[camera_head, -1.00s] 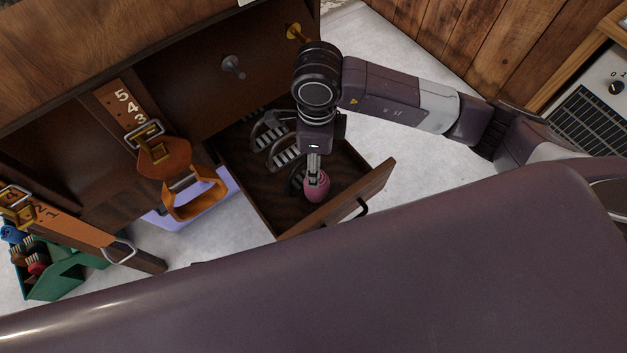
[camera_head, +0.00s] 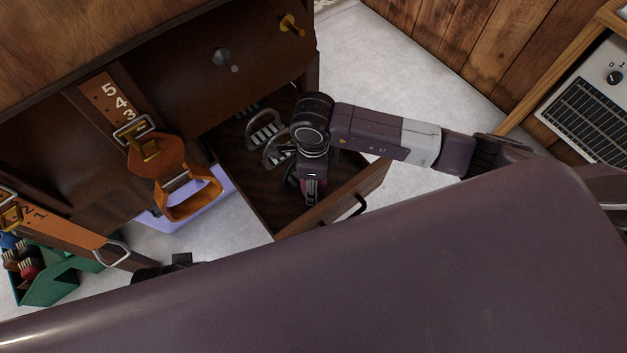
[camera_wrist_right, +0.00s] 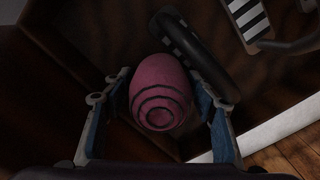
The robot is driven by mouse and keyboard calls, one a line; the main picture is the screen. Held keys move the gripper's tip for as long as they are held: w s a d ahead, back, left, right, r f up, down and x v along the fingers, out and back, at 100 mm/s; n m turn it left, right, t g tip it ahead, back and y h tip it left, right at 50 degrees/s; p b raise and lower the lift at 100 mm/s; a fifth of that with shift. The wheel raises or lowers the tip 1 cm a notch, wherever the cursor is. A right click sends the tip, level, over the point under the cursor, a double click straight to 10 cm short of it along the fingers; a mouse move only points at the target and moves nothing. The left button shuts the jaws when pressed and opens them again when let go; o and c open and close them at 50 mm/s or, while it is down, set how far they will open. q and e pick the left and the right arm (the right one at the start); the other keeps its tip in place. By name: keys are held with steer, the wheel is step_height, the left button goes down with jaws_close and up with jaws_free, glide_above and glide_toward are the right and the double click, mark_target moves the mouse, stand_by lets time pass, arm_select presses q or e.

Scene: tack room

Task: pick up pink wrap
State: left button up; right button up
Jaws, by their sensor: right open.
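The pink wrap (camera_wrist_right: 160,88), a rounded roll with dark rings on its end, lies in the open drawer (camera_head: 345,205). In the right wrist view it sits between the two spread fingers of my right gripper (camera_wrist_right: 163,100), with narrow gaps at its sides. In the head view my right gripper (camera_head: 310,198) points down inside the drawer near its front panel and hides the wrap. My right gripper is open. A dark part at the lower left of the head view may belong to my left arm; no left fingers show.
Stirrup irons (camera_head: 265,132) lie in the drawer behind the gripper; a dark curved one (camera_wrist_right: 195,55) is close beside the wrap. A brown leather strap with a stirrup (camera_head: 190,190) hangs left of the drawer. A green bin (camera_head: 50,285) with brushes stands at far left.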

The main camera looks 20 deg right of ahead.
steer(key=c, duration=1)
steer(key=shift+o, duration=0.2)
steer(key=shift+r, duration=0.1)
